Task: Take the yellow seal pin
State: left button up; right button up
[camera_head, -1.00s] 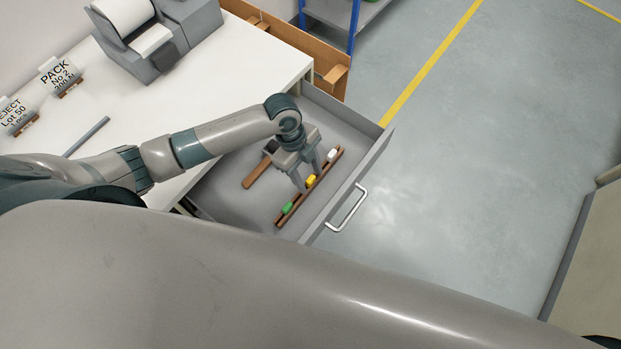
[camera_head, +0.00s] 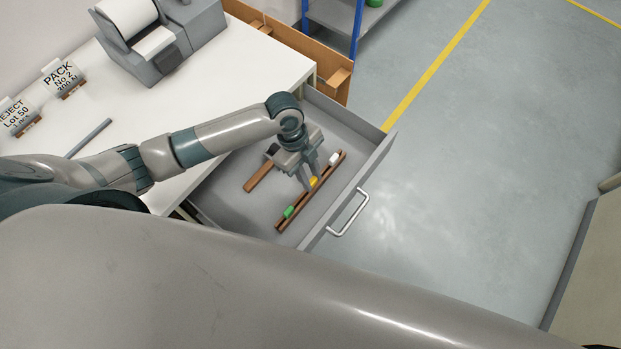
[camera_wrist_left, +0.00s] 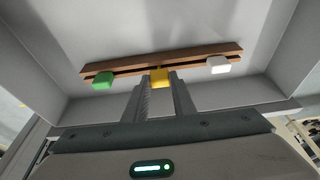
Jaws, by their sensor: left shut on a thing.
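The yellow seal pin (camera_head: 313,182) sits in a brown slotted wooden rack in the open drawer, between a green pin (camera_head: 288,212) and a white pin (camera_head: 334,158). My left gripper (camera_head: 310,184) is shut on the yellow pin, with its fingers reaching down into the drawer. In the left wrist view the yellow pin (camera_wrist_left: 159,78) shows between the two fingertips, still at the rack (camera_wrist_left: 200,54). The green pin (camera_wrist_left: 103,80) is on the left there and the white pin (camera_wrist_left: 218,66) on the right. My right gripper is not in view.
The grey drawer (camera_head: 240,205) stands open, with a metal handle (camera_head: 349,212) on its front. A second brown wooden strip (camera_head: 259,176) lies in it. The white table (camera_head: 95,95) holds a printer (camera_head: 155,40) and sign cards. The floor beyond the drawer is clear.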

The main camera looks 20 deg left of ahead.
pick_arm(q)
notch_tip(320, 180, up, 8)
jog(key=shift+r+b, duration=0.25)
jog(key=shift+b, duration=0.8)
jog(key=shift+o, duration=0.5)
